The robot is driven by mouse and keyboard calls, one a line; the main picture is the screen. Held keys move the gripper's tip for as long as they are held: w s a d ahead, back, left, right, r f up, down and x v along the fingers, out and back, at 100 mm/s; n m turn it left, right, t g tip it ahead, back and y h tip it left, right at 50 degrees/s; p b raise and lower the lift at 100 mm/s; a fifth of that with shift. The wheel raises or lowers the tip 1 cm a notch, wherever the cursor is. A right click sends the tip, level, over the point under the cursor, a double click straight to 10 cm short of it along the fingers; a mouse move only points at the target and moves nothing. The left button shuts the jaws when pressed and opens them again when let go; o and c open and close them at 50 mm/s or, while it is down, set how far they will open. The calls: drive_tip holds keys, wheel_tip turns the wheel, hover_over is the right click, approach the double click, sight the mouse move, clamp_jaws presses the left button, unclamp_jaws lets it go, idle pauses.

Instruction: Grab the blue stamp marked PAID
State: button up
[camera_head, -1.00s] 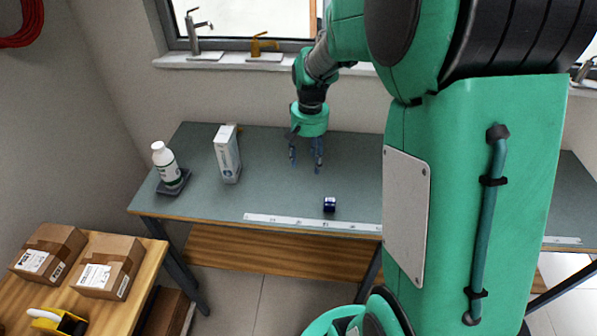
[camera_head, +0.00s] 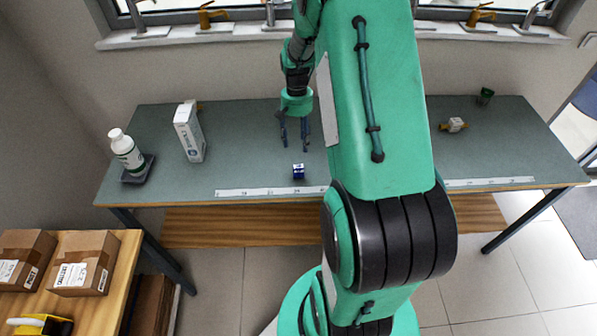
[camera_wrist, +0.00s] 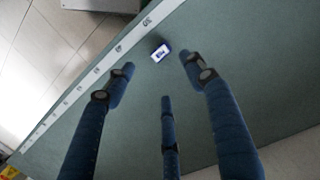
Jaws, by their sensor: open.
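The blue stamp (camera_head: 298,171) is a small blue block with a white label, on the grey-green table near its front edge. In the wrist view the stamp (camera_wrist: 160,52) lies just beyond the fingertips, between the two outer fingers; its label is too small to read. My gripper (camera_head: 295,147) points down behind the stamp, a little above the table, with its fingers apart and empty. The wrist view shows the three blue fingers of my gripper (camera_wrist: 158,75) spread, not touching the stamp.
A white ruler strip (camera_head: 250,192) runs along the table's front edge. A white box (camera_head: 189,132) and a white bottle (camera_head: 126,152) on a dark base stand at the left. A small fitting (camera_head: 454,125) and a green cup (camera_head: 486,96) are at the right. The table around the stamp is clear.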

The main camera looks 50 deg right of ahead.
sight(299, 166)
drive_tip(key=shift+s+a+f+b, duration=0.15)
drive_tip(key=shift+f, duration=1.25)
drive_tip(key=shift+s+a+f+b, duration=0.1)
drive_tip(key=shift+s+f, duration=0.05)
drive_tip(key=shift+f, duration=1.25)
drive_tip(key=shift+s+a+f+b, duration=0.15)
drive_tip(key=shift+f, duration=1.25)
drive_tip(key=shift+f, duration=0.1)
drive_tip(key=shift+s+a+f+b, duration=0.1)
drive_tip(key=shift+s+f+b, duration=0.1)
drive_tip(key=shift+f, duration=1.05)
drive_tip(key=shift+s+a+f+b, duration=0.1)
drive_tip(key=shift+f+b, duration=0.1)
drive_tip(key=shift+f, duration=1.05)
clamp_jaws()
